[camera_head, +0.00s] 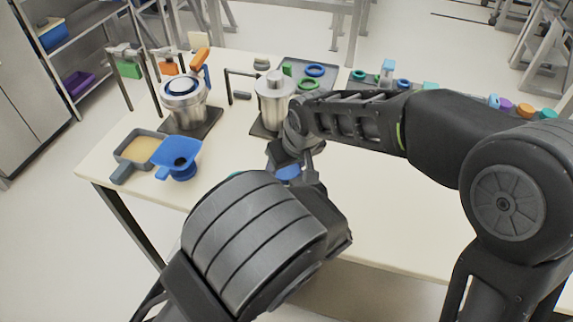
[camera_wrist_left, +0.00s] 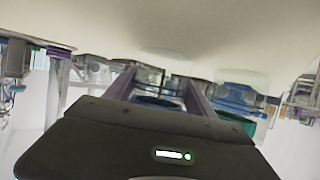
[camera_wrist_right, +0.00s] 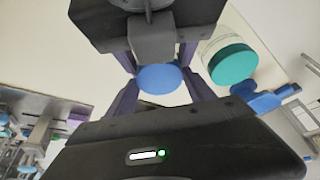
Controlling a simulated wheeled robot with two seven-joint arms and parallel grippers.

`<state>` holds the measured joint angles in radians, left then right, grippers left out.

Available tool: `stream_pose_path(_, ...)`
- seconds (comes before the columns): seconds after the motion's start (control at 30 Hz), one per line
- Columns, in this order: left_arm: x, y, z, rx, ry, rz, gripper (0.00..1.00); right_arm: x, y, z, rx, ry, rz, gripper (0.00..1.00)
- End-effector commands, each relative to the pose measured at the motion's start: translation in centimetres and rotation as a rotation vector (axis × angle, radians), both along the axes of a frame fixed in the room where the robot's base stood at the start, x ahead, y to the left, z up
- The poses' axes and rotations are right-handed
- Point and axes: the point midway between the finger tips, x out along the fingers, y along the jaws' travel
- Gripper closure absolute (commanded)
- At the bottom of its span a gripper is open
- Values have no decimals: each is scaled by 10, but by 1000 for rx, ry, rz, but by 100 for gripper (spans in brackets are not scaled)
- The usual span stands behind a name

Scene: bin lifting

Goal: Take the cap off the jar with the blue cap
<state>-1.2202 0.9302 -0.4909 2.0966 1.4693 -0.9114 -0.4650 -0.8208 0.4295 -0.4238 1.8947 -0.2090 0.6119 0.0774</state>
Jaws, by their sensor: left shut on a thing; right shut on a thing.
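The blue cap (camera_head: 288,172) shows in the head view in a gap between my two arms. In the right wrist view the round blue cap (camera_wrist_right: 158,78) lies between the fingers of my right gripper (camera_wrist_right: 165,84), which is shut on it from above. My left gripper comes in low from the opposite side; in the left wrist view its fingers (camera_wrist_left: 157,88) are shut on the clear jar (camera_wrist_left: 160,84), of which little shows. The jar body is mostly hidden by the grippers, and I cannot tell whether cap and jar are apart.
A jar with a teal cap (camera_wrist_right: 233,64) stands close beside the grippers. A blue funnel (camera_head: 177,156), a tray of yellowish material (camera_head: 140,149) and two metal vessels (camera_head: 184,103) (camera_head: 274,100) stand further back. Coloured rings lie on a grey tray (camera_head: 325,68). The table's front right is clear.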

Motion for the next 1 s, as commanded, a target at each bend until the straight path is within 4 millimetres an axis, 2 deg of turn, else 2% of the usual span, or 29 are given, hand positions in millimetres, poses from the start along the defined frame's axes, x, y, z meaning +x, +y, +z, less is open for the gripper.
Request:
stream_pose_path(0.1, 0, 0, 0, 0, 0, 0, 100, 0, 0, 0, 0, 0, 0, 87)
stream_pose_path(1.0, 0, 0, 0, 0, 0, 0, 100, 0, 0, 5, 1, -2, 0, 87)
